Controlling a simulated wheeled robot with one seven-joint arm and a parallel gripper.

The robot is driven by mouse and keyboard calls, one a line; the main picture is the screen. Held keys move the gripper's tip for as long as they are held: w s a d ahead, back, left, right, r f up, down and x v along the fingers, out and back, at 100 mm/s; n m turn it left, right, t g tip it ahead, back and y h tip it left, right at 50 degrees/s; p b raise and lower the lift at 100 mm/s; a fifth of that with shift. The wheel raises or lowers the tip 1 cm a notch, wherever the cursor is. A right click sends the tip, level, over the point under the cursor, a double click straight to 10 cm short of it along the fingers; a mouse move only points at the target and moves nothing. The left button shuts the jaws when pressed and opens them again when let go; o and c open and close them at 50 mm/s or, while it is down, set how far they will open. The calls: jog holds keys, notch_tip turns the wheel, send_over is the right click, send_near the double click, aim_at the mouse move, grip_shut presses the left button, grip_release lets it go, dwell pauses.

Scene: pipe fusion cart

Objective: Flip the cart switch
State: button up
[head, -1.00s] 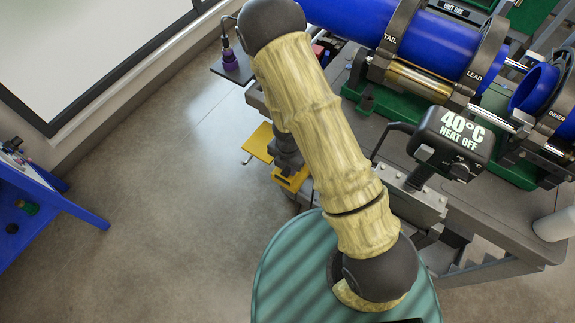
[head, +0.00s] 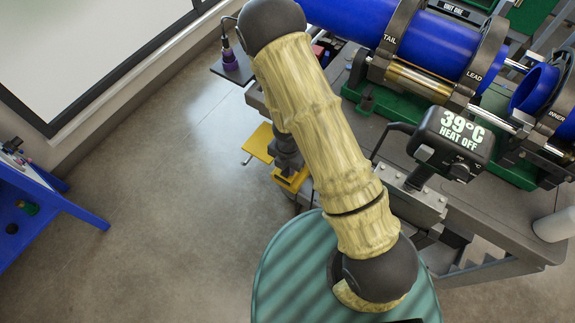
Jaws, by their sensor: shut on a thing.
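The cart (head: 476,222) stands at the right with a grey top. On it a dark control box (head: 450,142) reads "39°C HEAT OFF". Dark knob-like parts (head: 424,153) sit on its lower face; I cannot tell whether one of them is the cart switch. My arm's yellowish upper link crosses the middle of the head view, and my dark wrist parts (head: 287,150) show partly behind it.
Blue pipes (head: 430,45) lie in clamps marked TAIL, LEAD and INNER on the cart. A yellow plate (head: 258,142) juts out at the cart's left side. A blue table (head: 40,210) stands at the far left. The floor between is clear.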

aim_at(287, 169)
dwell(0.3)
jog(key=o, duration=1)
jog(key=shift+r, duration=0.1)
notch_tip(287, 169, up, 17)
jog(key=p, duration=1.5)
jog(key=shift+r, duration=0.15)
